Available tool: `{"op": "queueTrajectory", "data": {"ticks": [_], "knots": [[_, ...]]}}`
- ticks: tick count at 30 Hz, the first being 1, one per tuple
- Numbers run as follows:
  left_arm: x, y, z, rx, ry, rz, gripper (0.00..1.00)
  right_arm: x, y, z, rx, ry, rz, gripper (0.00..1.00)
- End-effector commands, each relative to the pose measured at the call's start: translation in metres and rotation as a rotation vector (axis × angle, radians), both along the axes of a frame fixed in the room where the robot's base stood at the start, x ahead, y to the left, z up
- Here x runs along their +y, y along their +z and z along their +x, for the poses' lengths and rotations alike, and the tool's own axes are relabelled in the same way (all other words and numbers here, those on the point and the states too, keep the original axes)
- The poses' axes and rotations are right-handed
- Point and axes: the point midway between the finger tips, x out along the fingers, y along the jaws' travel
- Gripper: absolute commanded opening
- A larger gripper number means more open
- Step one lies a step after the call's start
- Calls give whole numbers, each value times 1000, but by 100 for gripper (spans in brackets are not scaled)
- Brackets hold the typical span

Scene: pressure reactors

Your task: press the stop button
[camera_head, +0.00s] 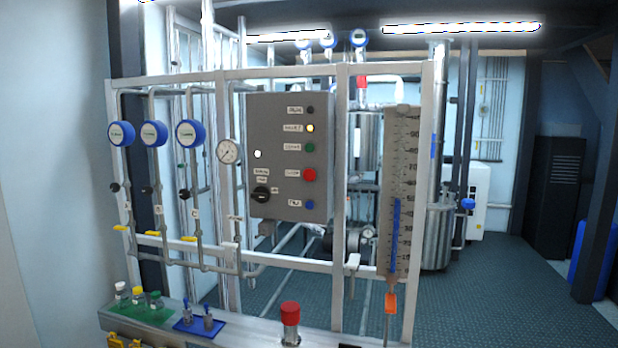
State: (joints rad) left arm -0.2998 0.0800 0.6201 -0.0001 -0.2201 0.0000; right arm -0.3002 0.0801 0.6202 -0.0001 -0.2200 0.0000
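A grey control box (273,190) hangs on the metal frame in the middle of the head view. Its right side carries a column of small labelled lamps and buttons. A larger red button (309,175) sits low in this column; its label is too small to read for sure. Above it are a green button (310,147), a lit yellowish lamp (310,128) and a dark one. Below it is a blue button (309,205). A black rotary knob (261,194) is at the box's lower left, under a white lamp (257,154).
A steel ledge (240,342) at the front bears a red-capped fitting (290,313), small bottles on a green mat (158,312) and a blue tray (186,328). Blue gauges (154,133) and pipes stand left; a scaled level column (397,190) stands right. The floor (500,290) at right is clear.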

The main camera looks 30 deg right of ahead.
Motion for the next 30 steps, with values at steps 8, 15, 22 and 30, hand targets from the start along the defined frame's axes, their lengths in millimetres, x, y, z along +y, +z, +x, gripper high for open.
{"op": "queueTrajectory", "data": {"ticks": [8,15,22,30], "knots": [[0,0,0,0,0,0,40,0,0,0,0,0,0,0],[0,0,0,0,0,0,40,0,0,0,0,0,0,0],[0,0,0,0,0,0,40,0,0,0,0,0,0,0],[0,0,0,0,0,0,40,0,0,0,0,0,0,0]]}}
